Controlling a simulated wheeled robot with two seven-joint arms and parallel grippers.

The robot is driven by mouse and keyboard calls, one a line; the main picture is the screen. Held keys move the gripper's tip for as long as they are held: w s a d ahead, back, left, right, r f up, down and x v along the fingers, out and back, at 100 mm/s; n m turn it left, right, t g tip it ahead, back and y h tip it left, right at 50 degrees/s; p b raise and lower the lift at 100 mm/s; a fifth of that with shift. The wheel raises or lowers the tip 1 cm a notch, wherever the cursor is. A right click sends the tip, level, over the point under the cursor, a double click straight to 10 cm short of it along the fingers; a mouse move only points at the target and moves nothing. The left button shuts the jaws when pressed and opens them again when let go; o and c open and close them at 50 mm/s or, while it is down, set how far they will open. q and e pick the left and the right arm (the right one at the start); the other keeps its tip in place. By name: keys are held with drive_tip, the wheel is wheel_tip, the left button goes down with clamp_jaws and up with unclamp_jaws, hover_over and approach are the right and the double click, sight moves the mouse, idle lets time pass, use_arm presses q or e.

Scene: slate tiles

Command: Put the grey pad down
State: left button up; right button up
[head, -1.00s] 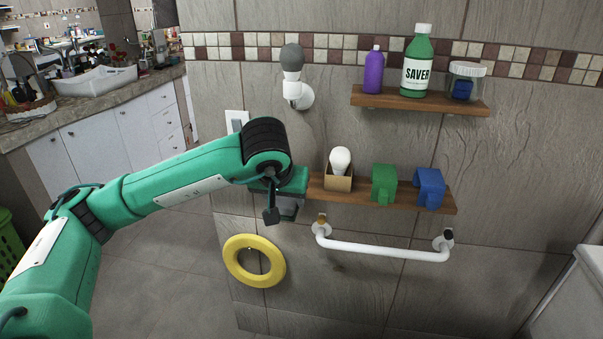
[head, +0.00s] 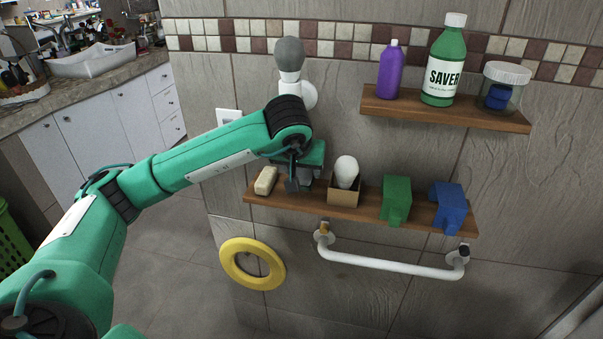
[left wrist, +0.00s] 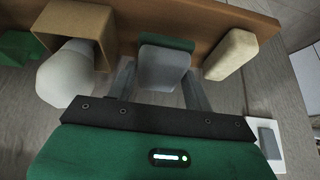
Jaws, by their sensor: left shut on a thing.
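The grey pad (left wrist: 163,68) shows in the left wrist view, with a green layer along its far edge. My left gripper (left wrist: 160,88) is shut on it, with one finger on each side. The pad is at the lower shelf (head: 360,212), between a cream block (head: 265,181) and a small box (head: 345,196) with a white bulb. I cannot tell whether the pad touches the shelf. In the head view my left gripper (head: 301,182) is over the shelf's left part, and the pad is mostly hidden by the gripper. My right gripper is not in view.
Green (head: 396,200) and blue (head: 449,205) holders stand farther right on the lower shelf. A white rail (head: 390,262) runs below and a yellow ring (head: 252,263) hangs lower left. The upper shelf (head: 445,108) holds bottles and a jar. A grey-topped wall fixture (head: 290,55) is above my gripper.

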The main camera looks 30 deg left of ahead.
sight(300, 175)
use_arm(q)
drive_tip(key=f, duration=0.3)
drive_tip(key=shift+w+d+f, duration=0.1)
drive_tip(key=shift+w, duration=0.1)
drive_tip(key=shift+f+b, duration=0.15)
drive_tip(key=shift+b, duration=0.15)
drive_tip(key=shift+s+r, duration=0.25)
drive_tip(key=shift+s, duration=0.1)
drive_tip(key=shift+w+f, duration=0.15)
drive_tip(key=o, duration=0.8)
drive_tip(key=shift+o, duration=0.4)
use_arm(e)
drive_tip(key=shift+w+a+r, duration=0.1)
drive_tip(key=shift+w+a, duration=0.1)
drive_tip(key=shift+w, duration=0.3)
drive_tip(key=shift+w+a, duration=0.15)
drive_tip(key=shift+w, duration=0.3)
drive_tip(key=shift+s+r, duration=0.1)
